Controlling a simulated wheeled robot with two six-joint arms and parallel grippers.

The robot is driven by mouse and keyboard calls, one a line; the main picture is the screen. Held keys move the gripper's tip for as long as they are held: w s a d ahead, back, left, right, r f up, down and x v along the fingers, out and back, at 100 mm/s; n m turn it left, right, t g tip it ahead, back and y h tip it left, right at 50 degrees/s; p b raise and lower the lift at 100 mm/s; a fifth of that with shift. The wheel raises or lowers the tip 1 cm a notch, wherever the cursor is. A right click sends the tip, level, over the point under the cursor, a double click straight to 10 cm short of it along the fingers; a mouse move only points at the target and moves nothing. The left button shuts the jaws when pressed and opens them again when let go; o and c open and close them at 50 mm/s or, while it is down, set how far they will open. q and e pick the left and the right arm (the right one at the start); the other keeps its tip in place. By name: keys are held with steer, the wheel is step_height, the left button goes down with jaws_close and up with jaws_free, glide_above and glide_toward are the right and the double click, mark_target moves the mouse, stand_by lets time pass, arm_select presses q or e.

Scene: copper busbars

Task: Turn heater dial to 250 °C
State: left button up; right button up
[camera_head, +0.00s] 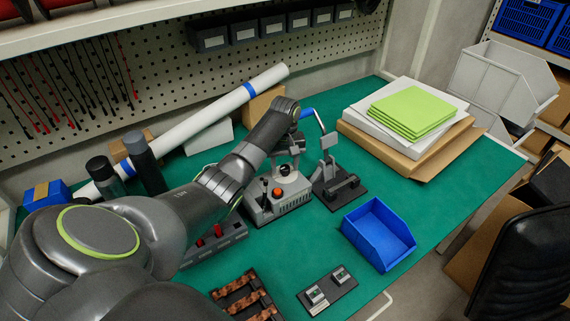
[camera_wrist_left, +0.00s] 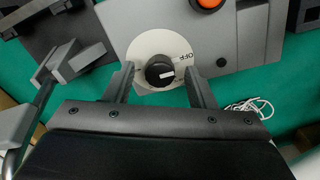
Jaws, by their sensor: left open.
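The heater (camera_head: 284,208) is a grey box on the green bench, with an orange button on it. Its dial (camera_wrist_left: 160,71) is a round black knob with a short white mark, set on a pale disc with "OFF" printed to the knob's upper right. The white mark points roughly right, towards the OFF side. My left gripper (camera_head: 287,157) is above the heater's far end. In the left wrist view its open fingers (camera_wrist_left: 160,67) stand on either side of the knob, with gaps between; contact does not show. Other dial markings are not legible. My right gripper is not in view.
A black stand with a lever (camera_head: 338,185) is close on the heater's right. A blue bin (camera_head: 378,232) is nearer the front edge. A red-switched strip (camera_head: 212,245) lies left of the heater. White boxes with green sheets (camera_head: 411,106) fill the back right.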

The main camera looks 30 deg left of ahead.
arm_select(q)
steer(key=shift+c, duration=0.3)
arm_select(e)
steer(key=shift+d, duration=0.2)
arm_select(q)
steer(key=c, duration=0.9)
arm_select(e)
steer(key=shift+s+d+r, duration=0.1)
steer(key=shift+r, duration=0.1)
